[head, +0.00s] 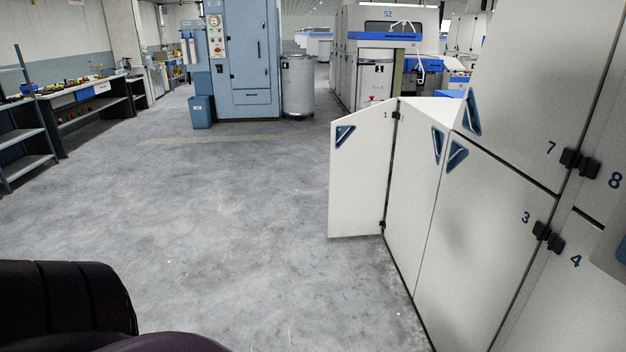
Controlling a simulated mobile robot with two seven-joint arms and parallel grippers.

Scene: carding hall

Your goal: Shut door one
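Door one (358,190) is a white panel with a black "1" near its hinge side and a blue triangular handle (345,136) at the upper left. It stands open, swung out from the cabinet front over the floor. Black hinges (396,115) join its right edge to the cabinet. Its opening is hidden behind the panel. Neither of my grippers is in view; only dark rounded parts, apparently my own, show at the lower left.
Beside it, a cabinet door (412,190) and door three (475,235) look shut. Taller doors seven (525,90) and eight rise at the right. Grey floor (230,210) is clear to the left. A blue machine (245,60) and a drum (298,87) stand behind.

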